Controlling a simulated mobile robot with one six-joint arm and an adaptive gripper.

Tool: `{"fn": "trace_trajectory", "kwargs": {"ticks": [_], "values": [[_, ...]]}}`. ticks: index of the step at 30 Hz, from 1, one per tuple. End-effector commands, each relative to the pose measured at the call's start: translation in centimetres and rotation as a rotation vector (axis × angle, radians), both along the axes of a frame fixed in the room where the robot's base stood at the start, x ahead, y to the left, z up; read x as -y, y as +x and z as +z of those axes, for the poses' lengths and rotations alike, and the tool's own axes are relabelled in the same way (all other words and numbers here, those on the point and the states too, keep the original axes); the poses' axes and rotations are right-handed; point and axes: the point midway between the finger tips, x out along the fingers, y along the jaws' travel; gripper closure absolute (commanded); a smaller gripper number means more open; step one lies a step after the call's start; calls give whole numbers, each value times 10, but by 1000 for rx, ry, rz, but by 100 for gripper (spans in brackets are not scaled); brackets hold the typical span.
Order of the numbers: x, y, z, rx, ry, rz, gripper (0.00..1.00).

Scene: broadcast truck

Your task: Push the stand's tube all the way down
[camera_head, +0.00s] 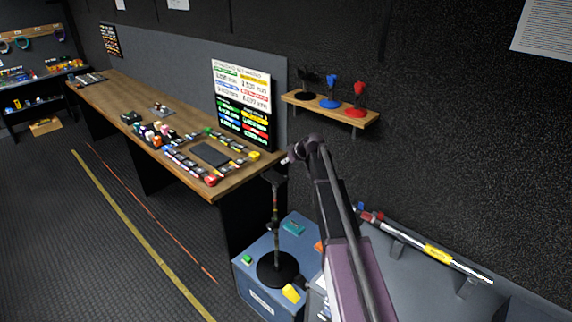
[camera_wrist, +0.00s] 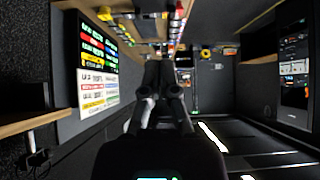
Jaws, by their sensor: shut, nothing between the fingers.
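The stand (camera_head: 276,225) has a thin dark upright tube with a black piece at its top and a round black base (camera_head: 278,269). It stands upright on a blue-grey box top in the head view. My gripper (camera_head: 286,159) is at the end of my raised arm, a little above and right of the tube's top in that picture. Whether it touches the tube cannot be told. In the wrist view my gripper (camera_wrist: 158,68) shows dark fingers close together with nothing held. I cannot make out the stand clearly in the wrist view.
A wooden desk (camera_head: 150,110) with control panels and small items runs close left of the stand. A wall shelf (camera_head: 330,108) with black, blue and red stands is behind. Small blocks, including a yellow one (camera_head: 291,293), lie around the base. A rod (camera_head: 440,254) lies on supports at right.

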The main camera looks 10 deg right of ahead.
Motion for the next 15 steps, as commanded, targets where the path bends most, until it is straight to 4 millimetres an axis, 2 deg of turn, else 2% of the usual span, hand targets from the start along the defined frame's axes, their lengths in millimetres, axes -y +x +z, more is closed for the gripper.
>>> {"fn": "trace_trajectory", "kwargs": {"ticks": [1, 15], "values": [[-2, 4, -7, 0, -1, 1, 100], [-24, 33, -43, 0, -1, 1, 100]]}}
